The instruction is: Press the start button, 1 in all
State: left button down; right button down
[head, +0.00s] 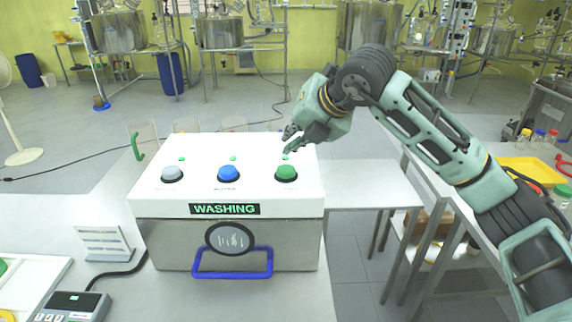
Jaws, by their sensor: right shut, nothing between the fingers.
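A white and steel box labelled WASHING (300,232) stands on the table. Its sloped top carries a grey button (172,174), a blue button (228,174) and a green button (286,173). A small green light sits behind each button. The small print under the buttons is too small to read. My right gripper (288,143) is shut and empty, above the back right of the box, just behind and above the green button. It appears apart from the button. My left gripper is not in view.
A blue handle (233,275) sticks out at the front of the box. A white rack (104,243) and a scale (73,306) stand at the left. Clear beakers (233,124) stand behind the box. A yellow tray (530,171) lies on the right-hand table. The table right of the box is clear.

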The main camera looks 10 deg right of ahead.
notch_tip(320, 180, up, 3)
jog(key=shift+p, duration=0.6)
jog(key=shift+f, duration=0.1)
